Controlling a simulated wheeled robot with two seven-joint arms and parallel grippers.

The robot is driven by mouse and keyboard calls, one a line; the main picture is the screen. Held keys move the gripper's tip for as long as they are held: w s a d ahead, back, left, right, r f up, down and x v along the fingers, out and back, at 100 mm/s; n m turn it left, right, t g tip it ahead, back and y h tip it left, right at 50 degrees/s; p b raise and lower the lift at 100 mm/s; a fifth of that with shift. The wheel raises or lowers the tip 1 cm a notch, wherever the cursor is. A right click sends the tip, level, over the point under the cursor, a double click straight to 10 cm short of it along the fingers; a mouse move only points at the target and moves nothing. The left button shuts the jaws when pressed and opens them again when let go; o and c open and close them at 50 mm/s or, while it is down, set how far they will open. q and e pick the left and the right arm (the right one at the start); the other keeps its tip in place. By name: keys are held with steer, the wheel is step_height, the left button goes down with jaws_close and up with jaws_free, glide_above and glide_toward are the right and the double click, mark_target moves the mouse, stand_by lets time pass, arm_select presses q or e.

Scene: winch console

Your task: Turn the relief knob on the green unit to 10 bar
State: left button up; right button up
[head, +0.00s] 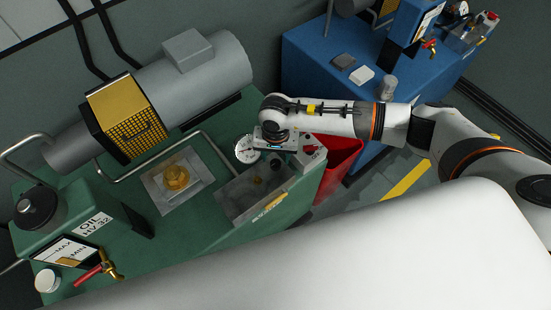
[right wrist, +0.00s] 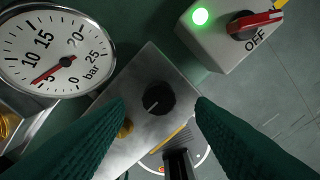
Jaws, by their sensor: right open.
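The relief knob (right wrist: 158,98) is a round black knob on a grey metal block on the green unit (head: 190,235). Its white pointer line points to the lower left in the right wrist view. The pressure gauge (right wrist: 58,50) beside it has a white dial marked in bar, and its red needle points near the 5 mark. It also shows in the head view (head: 248,149). My right gripper (right wrist: 158,108) is open above the block, its green-padded fingers on either side of the knob in the picture, with visible gaps. In the head view my right gripper (head: 275,153) partly covers that area. My left gripper is not in view.
A switch box (right wrist: 215,40) with a green lamp and a red lever marked OFF stands close to the block. A brass fitting (right wrist: 125,128) lies near the left finger. A red bin (head: 340,165) and a blue unit (head: 310,55) stand to the right.

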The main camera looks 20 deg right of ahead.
mark_target(276, 163)
steer(key=shift+f, duration=2.05)
steer(key=shift+c, duration=0.5)
steer(key=c, duration=0.9)
